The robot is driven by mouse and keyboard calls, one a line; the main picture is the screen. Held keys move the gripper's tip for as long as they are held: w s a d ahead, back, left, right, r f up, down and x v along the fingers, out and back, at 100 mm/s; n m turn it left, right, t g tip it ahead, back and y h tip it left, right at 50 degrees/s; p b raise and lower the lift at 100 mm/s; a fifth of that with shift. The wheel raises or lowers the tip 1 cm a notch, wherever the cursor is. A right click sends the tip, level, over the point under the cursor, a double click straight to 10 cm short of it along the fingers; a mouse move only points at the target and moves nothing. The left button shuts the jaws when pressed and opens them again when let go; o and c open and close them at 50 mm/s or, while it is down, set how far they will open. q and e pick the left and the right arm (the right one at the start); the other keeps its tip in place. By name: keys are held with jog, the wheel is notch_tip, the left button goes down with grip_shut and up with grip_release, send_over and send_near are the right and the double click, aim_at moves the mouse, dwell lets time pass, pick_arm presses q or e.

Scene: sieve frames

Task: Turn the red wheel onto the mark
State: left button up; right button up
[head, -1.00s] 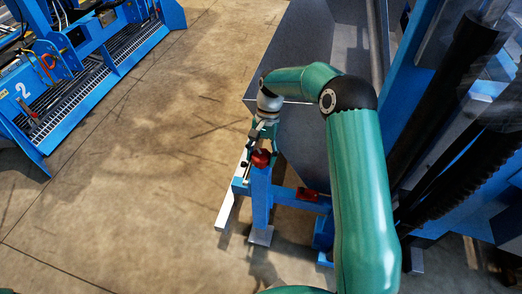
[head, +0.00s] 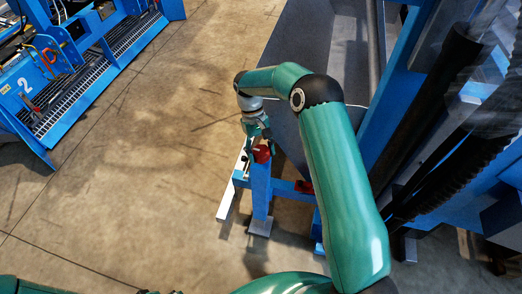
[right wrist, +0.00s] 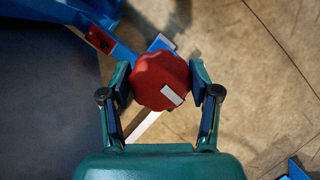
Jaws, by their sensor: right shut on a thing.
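The red wheel (right wrist: 155,75) is a lobed knob with a white stripe (right wrist: 173,96) near its lower right edge in the right wrist view. It also shows in the head view (head: 262,154), on top of a blue post (head: 261,190). My right gripper (right wrist: 164,88) is shut on the wheel, one finger at each side. In the head view, my right gripper (head: 257,142) comes down from above, partly covering the wheel. A small pale patch (right wrist: 162,43) shows beyond the wheel; I cannot tell whether it is the mark. My left gripper is not seen.
A white bar (head: 228,202) runs low beside the post. A red part (head: 304,187) sits on the blue crossbar to the right. A dark grey panel (head: 295,60) stands close behind. Open concrete floor (head: 130,150) lies to the left, with blue machinery (head: 70,70) beyond.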

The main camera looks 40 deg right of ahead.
jog(key=shift+w+r+n, duration=0.1)
jog(key=shift+w+n, duration=0.05)
jog(key=shift+n, duration=0.25)
jog(key=o, duration=1.2)
jog(key=shift+c, duration=0.2)
jog(key=v, duration=1.1)
jog(key=shift+r, duration=0.4)
jog(key=shift+w+a, duration=0.1)
jog(key=shift+a, duration=0.05)
